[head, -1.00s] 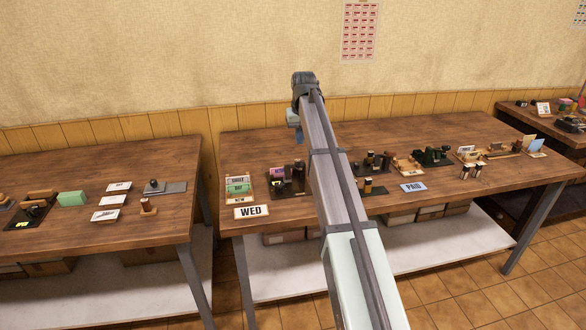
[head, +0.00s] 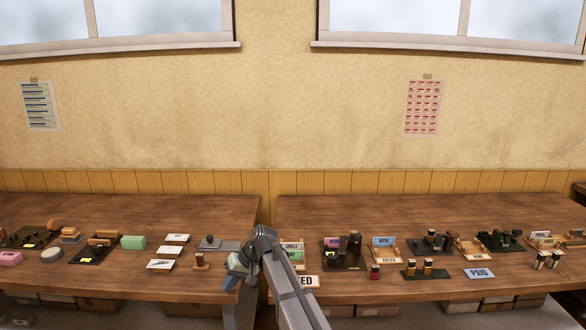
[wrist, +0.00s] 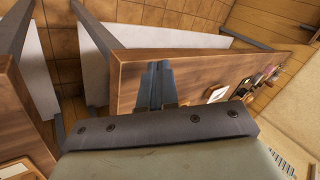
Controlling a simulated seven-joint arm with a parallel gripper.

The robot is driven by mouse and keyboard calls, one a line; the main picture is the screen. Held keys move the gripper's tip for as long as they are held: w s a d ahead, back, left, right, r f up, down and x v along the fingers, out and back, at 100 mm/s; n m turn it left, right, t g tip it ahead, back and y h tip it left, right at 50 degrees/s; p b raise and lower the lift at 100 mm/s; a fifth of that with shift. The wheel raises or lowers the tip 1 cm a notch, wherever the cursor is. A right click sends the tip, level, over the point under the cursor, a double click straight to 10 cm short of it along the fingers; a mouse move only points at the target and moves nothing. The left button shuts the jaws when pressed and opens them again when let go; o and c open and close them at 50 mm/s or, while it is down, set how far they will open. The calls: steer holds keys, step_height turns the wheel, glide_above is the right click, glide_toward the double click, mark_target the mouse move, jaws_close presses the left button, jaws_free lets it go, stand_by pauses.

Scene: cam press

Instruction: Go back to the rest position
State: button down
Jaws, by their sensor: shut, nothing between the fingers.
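The corner of a wooden table (wrist: 128,72) lies behind the fingers in that view. My arm covers part of a sign whose letters "ED" show (head: 306,281).
The right table (head: 350,207) holds stamps, small racks and a blue "PAID" card (head: 479,273). The left table (head: 110,210) holds a green block (head: 133,242), white cards (head: 173,250) and a wooden stamp (head: 201,260). The wall side of both tabletops is bare.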

steer(key=s+f+t, duration=0.2)
steer(key=s+f, duration=0.4)
steer(key=f, duration=0.8)
steer(key=s+d+f+m+g+h, duration=0.1)
steer(key=s+d+f+h, duration=0.1)
steer(key=s+d+f, duration=0.55)
steer(key=s+d+f+g+h, duration=0.15)
steer(key=s+d+f, duration=0.25)
steer(key=d+f, duration=0.65)
steer(key=s+d+f+m+g+h, duration=0.1)
steer(key=s+d+f, duration=0.3)
steer(key=s, duration=0.6)
steer(key=s+d+f+m+g+h, duration=0.1)
steer(key=s+d+f, duration=0.3)
steer(key=s+d, duration=0.4)
steer(key=s+d+f+m+g+h, duration=0.1)
steer(key=s+d, duration=0.6)
steer(key=s, duration=0.7)
step_height(320, 180, down, 3)
steer(key=m+g, duration=0.1)
steer(key=g, duration=0.1)
steer(key=shift+g, duration=0.35)
